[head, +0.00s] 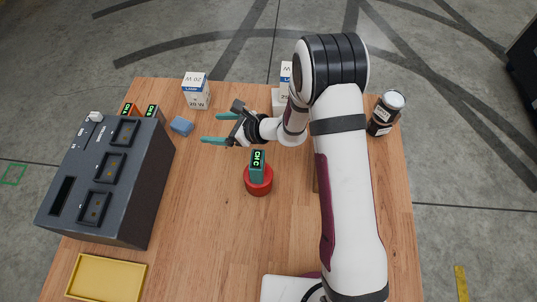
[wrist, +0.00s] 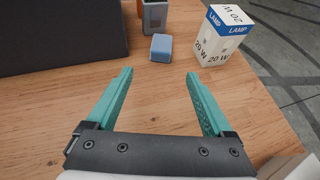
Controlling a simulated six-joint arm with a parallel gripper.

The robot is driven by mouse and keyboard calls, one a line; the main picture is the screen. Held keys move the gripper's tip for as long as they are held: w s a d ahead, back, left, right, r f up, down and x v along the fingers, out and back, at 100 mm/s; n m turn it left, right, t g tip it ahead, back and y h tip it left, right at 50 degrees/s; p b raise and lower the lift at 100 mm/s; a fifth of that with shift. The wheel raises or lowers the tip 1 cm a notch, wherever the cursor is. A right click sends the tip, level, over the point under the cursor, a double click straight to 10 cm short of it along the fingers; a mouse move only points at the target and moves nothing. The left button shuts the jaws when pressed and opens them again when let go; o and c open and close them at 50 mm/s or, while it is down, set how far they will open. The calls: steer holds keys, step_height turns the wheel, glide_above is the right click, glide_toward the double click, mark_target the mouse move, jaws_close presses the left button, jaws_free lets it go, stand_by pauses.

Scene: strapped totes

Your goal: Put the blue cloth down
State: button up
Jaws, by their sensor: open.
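The blue cloth (head: 181,126) looks like a small folded block on the wooden table, right of the dark box's far end. In the wrist view the blue cloth (wrist: 161,48) lies on the table beyond the fingertips. My gripper (head: 210,128) has teal fingers spread apart, pointing left toward the cloth. In the wrist view my gripper (wrist: 158,75) is open with nothing between its fingers, and a gap of bare table separates it from the cloth.
A lamp box (head: 196,92) stands close behind the cloth. A dark box with several slots (head: 110,175) fills the left side. A red round holder (head: 259,184) with a teal device, a dark jar (head: 385,113) and a yellow tray (head: 106,277) are around. The front middle table (head: 205,240) is clear.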

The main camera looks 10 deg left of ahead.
steer(key=s+d+r+n+g, duration=0.4)
steer(key=s+r+n, duration=0.45)
steer(key=r, duration=0.55)
steer(key=s+d+r+n+h, duration=0.2)
steer(key=s+d+n+h, duration=0.5)
steer(key=s+d, duration=1.1)
steer(key=d+h, duration=0.2)
steer(key=shift+s+d+h, duration=0.35)
steer(key=shift+h, duration=0.05)
